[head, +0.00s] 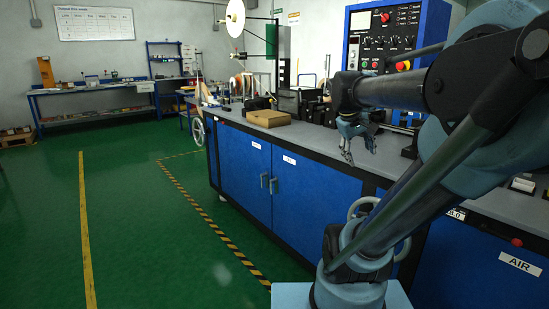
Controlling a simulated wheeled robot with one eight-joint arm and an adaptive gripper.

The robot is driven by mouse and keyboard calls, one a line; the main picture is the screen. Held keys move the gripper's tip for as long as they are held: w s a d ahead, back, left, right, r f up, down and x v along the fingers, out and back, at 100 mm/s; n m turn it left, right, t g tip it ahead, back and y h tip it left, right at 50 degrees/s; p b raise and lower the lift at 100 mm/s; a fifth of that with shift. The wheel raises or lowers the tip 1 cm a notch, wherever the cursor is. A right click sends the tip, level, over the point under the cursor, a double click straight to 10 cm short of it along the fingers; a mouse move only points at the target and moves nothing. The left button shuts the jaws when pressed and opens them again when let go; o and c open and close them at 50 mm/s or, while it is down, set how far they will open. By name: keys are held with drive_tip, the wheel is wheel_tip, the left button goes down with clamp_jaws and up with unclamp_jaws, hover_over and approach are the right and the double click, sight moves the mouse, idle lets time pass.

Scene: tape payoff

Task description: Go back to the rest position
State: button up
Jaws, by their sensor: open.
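My gripper (358,148) hangs at the end of my arm, pointing down, in the right half of the head view. It is open and nothing shows between its fingers. It appears in front of the grey top of the blue bench (240,170). My arm comes in from the right and hides part of the bench and of the machine behind it.
A brown cardboard tray (268,118) sits on the bench top left of my gripper. A control panel (388,38) with red buttons stands behind. A white reel (235,18) is mounted high at the back. Green floor (140,220) is clear at left.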

drive_tip(key=s+a+f+m+y, duration=0.1)
drive_tip(key=s+a+f+y, duration=0.1)
drive_tip(key=s+a+f, duration=0.2)
drive_tip(key=s+a+f+m+g+y, duration=0.1)
drive_tip(key=s+a+f, duration=0.4)
drive_tip(key=s+f, duration=0.6)
wheel_tip(320, 180, down, 4)
drive_tip(key=shift+r+m+g+y, duration=0.1)
drive_tip(key=shift+m+g+y, duration=0.25)
drive_tip(key=shift+y, duration=0.35)
drive_tip(key=shift+w+a, duration=0.1)
drive_tip(key=shift+w+f, duration=0.2)
drive_tip(key=shift+w, duration=0.25)
drive_tip(key=shift+c, duration=0.6)
